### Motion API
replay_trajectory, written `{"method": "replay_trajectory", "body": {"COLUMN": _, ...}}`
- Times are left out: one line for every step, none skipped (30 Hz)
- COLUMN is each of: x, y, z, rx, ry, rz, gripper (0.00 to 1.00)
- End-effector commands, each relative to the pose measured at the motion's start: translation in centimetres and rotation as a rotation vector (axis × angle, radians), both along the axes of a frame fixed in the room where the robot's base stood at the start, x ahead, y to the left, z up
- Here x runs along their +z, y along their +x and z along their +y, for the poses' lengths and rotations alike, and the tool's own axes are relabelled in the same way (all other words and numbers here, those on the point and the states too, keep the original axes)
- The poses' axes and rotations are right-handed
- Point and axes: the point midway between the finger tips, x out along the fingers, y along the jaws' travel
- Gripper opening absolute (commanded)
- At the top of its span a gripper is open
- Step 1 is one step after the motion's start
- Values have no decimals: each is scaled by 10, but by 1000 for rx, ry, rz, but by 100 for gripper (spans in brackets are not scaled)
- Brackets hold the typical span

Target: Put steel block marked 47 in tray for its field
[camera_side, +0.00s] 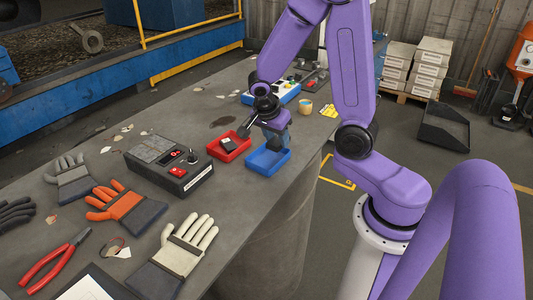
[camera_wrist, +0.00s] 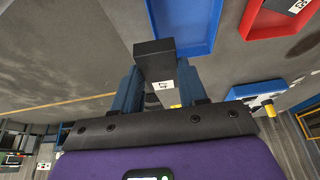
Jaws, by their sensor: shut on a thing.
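My gripper (camera_wrist: 156,76) is shut on a dark steel block (camera_wrist: 155,60) with a small white label. The label's digits are turned and partly cut off; a 4 seems to show. In the side view my gripper (camera_side: 274,138) is at the blue tray (camera_side: 267,163), with the block low between the fingers. In the wrist view the block's end overlaps the left edge of the blue tray (camera_wrist: 186,50); I cannot tell its height above the floor. The red tray (camera_side: 243,150) stands left of the blue one and holds another dark block (camera_side: 228,144) with a white label.
Gloves (camera_side: 125,208) and red pliers (camera_side: 55,262) lie nearer the front. The bench's right edge is close to the blue tray.

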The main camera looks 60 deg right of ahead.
Motion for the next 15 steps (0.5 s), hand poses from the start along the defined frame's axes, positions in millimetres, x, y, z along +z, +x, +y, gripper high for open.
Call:
{"method": "replay_trajectory", "body": {"x": -6, "y": 4, "z": -2, "rx": 0, "ry": 0, "rz": 3, "gripper": 0}}
{"method": "replay_trajectory", "body": {"x": -10, "y": 6, "z": -3, "rx": 0, "ry": -1, "rz": 5, "gripper": 0}}
{"method": "replay_trajectory", "body": {"x": -14, "y": 10, "z": -3, "rx": 0, "ry": 1, "rz": 5, "gripper": 0}}
{"method": "replay_trajectory", "body": {"x": -17, "y": 13, "z": -4, "rx": 1, "ry": 1, "rz": 3, "gripper": 0}}
{"method": "replay_trajectory", "body": {"x": -21, "y": 16, "z": -5, "rx": 0, "ry": 0, "rz": 3, "gripper": 0}}
{"method": "replay_trajectory", "body": {"x": -25, "y": 19, "z": -6, "rx": 0, "ry": 0, "rz": 4, "gripper": 0}}
{"method": "replay_trajectory", "body": {"x": -28, "y": 22, "z": -7, "rx": 0, "ry": 1, "rz": 3, "gripper": 0}}
{"method": "replay_trajectory", "body": {"x": -31, "y": 24, "z": -8, "rx": 0, "ry": 0, "rz": 3, "gripper": 0}}
{"method": "replay_trajectory", "body": {"x": -35, "y": 26, "z": -8, "rx": 0, "ry": 0, "rz": 3, "gripper": 0}}
{"method": "replay_trajectory", "body": {"x": -37, "y": 29, "z": -9, "rx": 0, "ry": 0, "rz": 2, "gripper": 0}}
{"method": "replay_trajectory", "body": {"x": -39, "y": 31, "z": -9, "rx": 1, "ry": 1, "rz": 1, "gripper": 0}}
{"method": "replay_trajectory", "body": {"x": -41, "y": 33, "z": -10, "rx": 1, "ry": 1, "rz": 0, "gripper": 0}}
{"method": "replay_trajectory", "body": {"x": -42, "y": 34, "z": -10, "rx": 1, "ry": 1, "rz": -1, "gripper": 0}}
{"method": "replay_trajectory", "body": {"x": -43, "y": 35, "z": -10, "rx": 1, "ry": 1, "rz": -1, "gripper": 0}}
{"method": "replay_trajectory", "body": {"x": -44, "y": 35, "z": -10, "rx": 0, "ry": 1, "rz": -1, "gripper": 0}}
